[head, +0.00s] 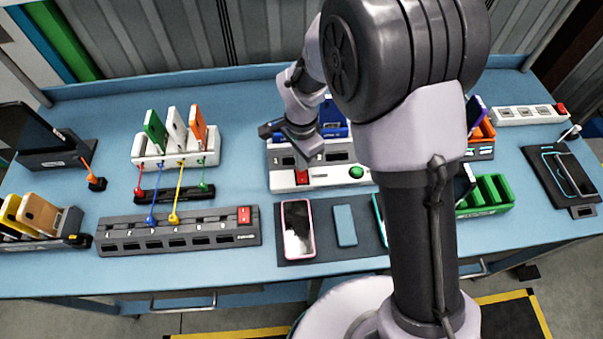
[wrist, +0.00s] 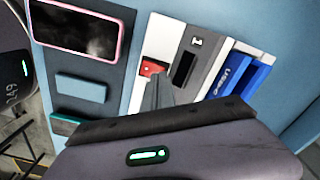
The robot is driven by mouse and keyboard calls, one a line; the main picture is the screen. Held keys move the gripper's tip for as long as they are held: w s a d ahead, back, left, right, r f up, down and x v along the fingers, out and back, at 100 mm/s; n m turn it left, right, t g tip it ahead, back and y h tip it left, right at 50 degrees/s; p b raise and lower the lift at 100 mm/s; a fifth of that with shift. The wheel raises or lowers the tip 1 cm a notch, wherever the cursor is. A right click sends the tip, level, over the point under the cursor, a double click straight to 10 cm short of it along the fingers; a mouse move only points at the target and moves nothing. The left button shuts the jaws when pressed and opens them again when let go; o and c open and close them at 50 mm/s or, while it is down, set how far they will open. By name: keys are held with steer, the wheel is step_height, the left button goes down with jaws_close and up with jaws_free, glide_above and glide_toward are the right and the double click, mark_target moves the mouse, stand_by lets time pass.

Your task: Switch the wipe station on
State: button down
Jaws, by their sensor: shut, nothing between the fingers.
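The wipe station (head: 325,182) is a white and grey unit at the middle of the blue bench. It has a red rocker switch (head: 302,178) at its front left and a green button (head: 356,172) at its front right. My gripper (head: 304,163) is shut and empty, pointing down just over the red switch. In the wrist view, my fingertips (wrist: 157,80) lie right beside the red switch (wrist: 152,67) and cover part of it. I cannot tell whether they touch it. The green button is hidden in the wrist view.
A dark mat in front holds a pink-edged phone (head: 298,228) and a blue pad (head: 344,225). My arm hides part of the station's right side.

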steer(key=shift+f+b, duration=0.9)
steer(key=shift+f, duration=0.1)
stand_by(0.7)
steer(key=shift+r, duration=0.1)
step_height(320, 180, up, 7)
steer(key=p, duration=0.4)
steer(key=shift+p, duration=0.4)
